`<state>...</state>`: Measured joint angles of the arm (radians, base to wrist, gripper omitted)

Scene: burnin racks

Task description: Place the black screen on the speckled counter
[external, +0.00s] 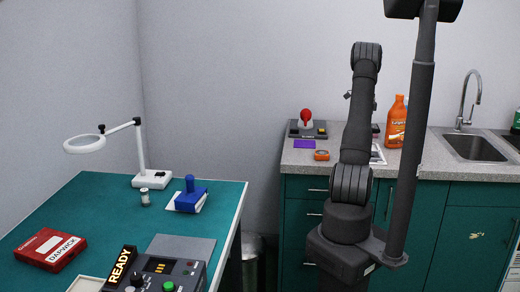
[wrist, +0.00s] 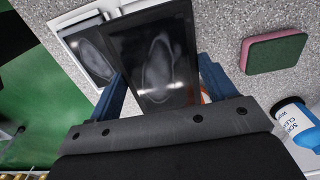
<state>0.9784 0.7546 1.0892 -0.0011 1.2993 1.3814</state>
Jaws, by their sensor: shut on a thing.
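The black screen (wrist: 152,45) is a dark, glossy rectangle with a pale oval reflection. In the wrist view my gripper (wrist: 160,82) has a blue finger at each side of it and is shut on it. The speckled counter (wrist: 225,18) lies beneath the screen; whether the two touch, I cannot tell. In the external view the grey speckled counter (external: 298,160) runs along the back wall on teal cabinets. There my arm stands in front of it and hides my gripper and the black screen.
A white-framed dark panel (wrist: 92,52) lies left of the screen, partly overlapped by it in view. A pink and green sponge (wrist: 275,52) and a blue-and-white bottle (wrist: 297,122) are to the right. An orange bottle (external: 396,122) and a sink (external: 472,147) are on the counter.

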